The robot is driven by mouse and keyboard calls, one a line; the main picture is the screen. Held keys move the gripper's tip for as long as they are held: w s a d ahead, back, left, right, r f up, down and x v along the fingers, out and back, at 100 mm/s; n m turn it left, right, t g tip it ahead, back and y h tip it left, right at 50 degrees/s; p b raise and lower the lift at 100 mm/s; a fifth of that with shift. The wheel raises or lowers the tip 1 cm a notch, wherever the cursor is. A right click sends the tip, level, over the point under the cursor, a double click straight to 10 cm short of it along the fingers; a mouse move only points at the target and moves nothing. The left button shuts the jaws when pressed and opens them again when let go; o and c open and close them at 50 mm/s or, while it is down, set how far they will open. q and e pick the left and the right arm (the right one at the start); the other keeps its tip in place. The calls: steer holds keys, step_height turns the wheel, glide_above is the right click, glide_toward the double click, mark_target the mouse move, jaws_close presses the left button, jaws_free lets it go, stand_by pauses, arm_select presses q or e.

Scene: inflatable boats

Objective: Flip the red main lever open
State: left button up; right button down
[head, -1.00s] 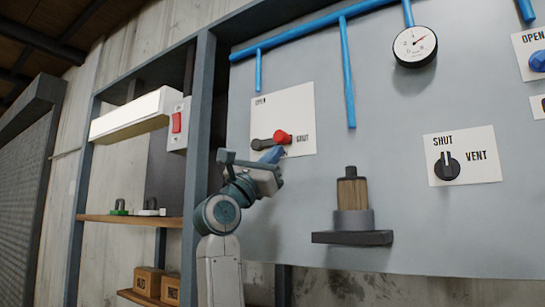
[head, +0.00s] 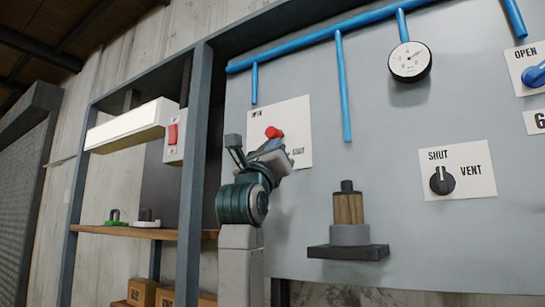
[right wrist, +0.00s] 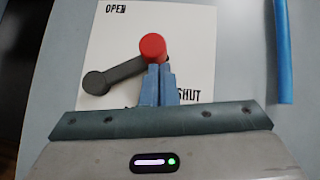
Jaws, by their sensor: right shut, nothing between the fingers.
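The main lever is a dark arm (right wrist: 118,72) with a round red knob (right wrist: 153,47) on a white plate (right wrist: 195,25). In the right wrist view it slants up to the right from its pivot, between the OPEN and SHUT labels. In the head view the red knob (head: 273,132) shows just above my right gripper (head: 277,147), which hides most of the arm. The blue fingertips (right wrist: 158,75) are shut and empty, right below the knob and seemingly against it. My left gripper is in neither view.
A blue pipe (head: 343,85) runs down to the right of the lever plate. A gauge (head: 409,62), a vent knob (head: 441,180) and a wood-handled plunger on a bracket (head: 348,208) are further right. A shelf frame (head: 193,170) stands to the left.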

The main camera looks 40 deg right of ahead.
mark_target(271, 135)
steer(key=shift+w+a+r, duration=0.1)
steer(key=shift+w+r, duration=0.1)
steer(key=shift+r, duration=0.55)
steer(key=shift+w+a+r, duration=0.1)
steer(key=shift+w+r, duration=0.1)
steer(key=shift+r, duration=0.5)
steer(key=shift+w+a+r+p, duration=0.2)
steer(key=shift+w+r+p, duration=0.15)
steer(key=shift+w+r, duration=0.3)
steer(key=shift+w+a+r+p, duration=0.25)
steer(key=shift+w+r+p, duration=0.15)
steer(key=shift+r, duration=0.4)
steer(key=shift+w+a+r+p, duration=0.2)
steer(key=shift+w+r+p, duration=0.15)
steer(key=shift+w+r, duration=0.3)
steer(key=shift+r, duration=0.15)
steer(key=shift+a, duration=0.1)
